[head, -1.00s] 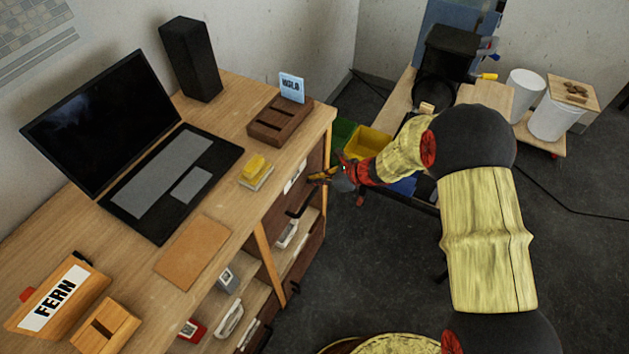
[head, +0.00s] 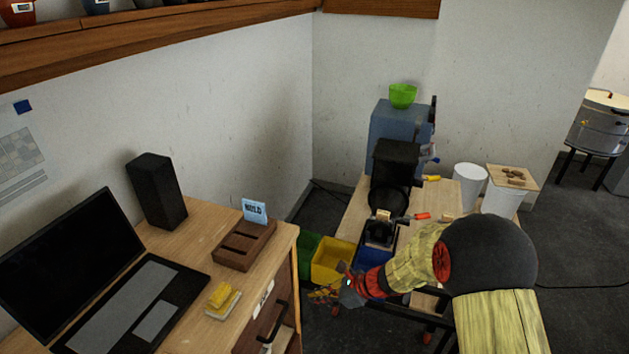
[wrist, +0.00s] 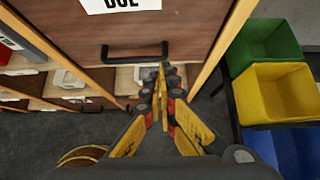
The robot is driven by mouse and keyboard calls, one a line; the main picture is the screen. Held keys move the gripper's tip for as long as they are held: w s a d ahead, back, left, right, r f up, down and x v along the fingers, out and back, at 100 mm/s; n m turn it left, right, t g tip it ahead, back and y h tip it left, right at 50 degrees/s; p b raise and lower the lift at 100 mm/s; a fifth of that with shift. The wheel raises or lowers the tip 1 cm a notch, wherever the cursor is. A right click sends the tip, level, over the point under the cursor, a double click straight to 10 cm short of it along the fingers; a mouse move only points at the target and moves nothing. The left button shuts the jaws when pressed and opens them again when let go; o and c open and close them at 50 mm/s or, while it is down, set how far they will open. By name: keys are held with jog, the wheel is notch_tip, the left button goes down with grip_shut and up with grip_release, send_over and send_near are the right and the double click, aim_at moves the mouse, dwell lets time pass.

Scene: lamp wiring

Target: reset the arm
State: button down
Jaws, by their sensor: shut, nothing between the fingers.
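My gripper (head: 328,296) shows in the head view at the end of my yellow and red arm, to the right of the wooden desk (head: 192,240) and in front of the bins. In the wrist view my gripper (wrist: 163,75) has its yellow and black fingers together, with nothing between them. The fingertips lie in the picture just under the black handle (wrist: 136,51) of a brown drawer (wrist: 190,25). I cannot tell whether they touch it.
A laptop (head: 75,270), a black speaker (head: 157,190), a brown tray (head: 244,246) and a yellow sponge (head: 222,296) are on the desk. Green (wrist: 265,42), yellow (wrist: 275,90) and blue (wrist: 290,150) bins stand close on the right. Grey floor lies below.

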jog(key=s+d+r+n+g+h, duration=0.1)
jog(key=s+d+r+n+g, duration=0.1)
jog(key=s+n, duration=0.5)
jog(key=s+d+r+n+g+h, duration=0.25)
jog(key=s+n, duration=0.25)
jog(key=s, duration=0.3)
jog(key=s+d+r+n+t+h, duration=0.2)
jog(key=s+d+r+n, duration=0.3)
jog(key=r, duration=0.7)
jog(key=s+d+r+n+t+h, duration=0.3)
jog(key=s+d+r+n+t, duration=0.2)
jog(key=s+d+r, duration=0.4)
jog(key=shift+r, duration=1.55)
jog(key=shift+h, duration=0.25)
